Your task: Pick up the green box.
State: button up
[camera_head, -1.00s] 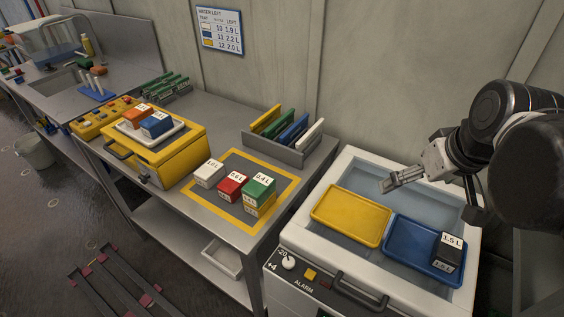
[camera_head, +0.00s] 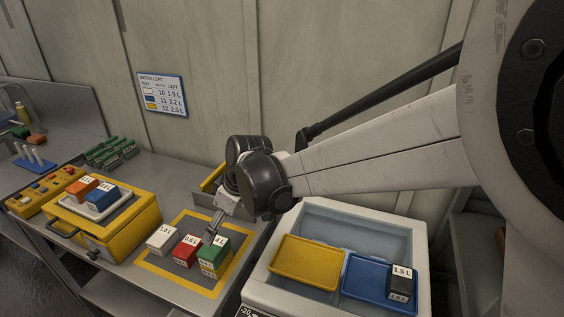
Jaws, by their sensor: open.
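The green box (camera_head: 213,253) sits on top of a yellow box (camera_head: 209,269) inside the yellow-framed square on the table. Its label is partly covered by my gripper and shows "4 L". My gripper (camera_head: 211,236) is open and points down at the green box's upper left side. I cannot tell whether the fingers touch the box or straddle it. The red box (camera_head: 187,250) stands just left of it, and the white box (camera_head: 162,239) is further left.
A cooler on the right holds a yellow tray (camera_head: 306,264) and a blue tray (camera_head: 361,284). A dark box (camera_head: 402,281) stands on the blue tray. A yellow machine (camera_head: 104,240) with an orange and a blue box on top stands left. My arm hides most of the rack behind.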

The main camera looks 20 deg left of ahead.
jog(key=b, duration=0.4)
send_near(214, 246)
jog(key=x, duration=0.5)
jog(key=shift+s, duration=0.1)
jog(key=shift+b+x, duration=0.7)
jog(key=shift+x, duration=2.05)
jog(key=shift+r, duration=0.1)
jog(key=shift+c, duration=0.2)
jog(key=c, duration=1.3)
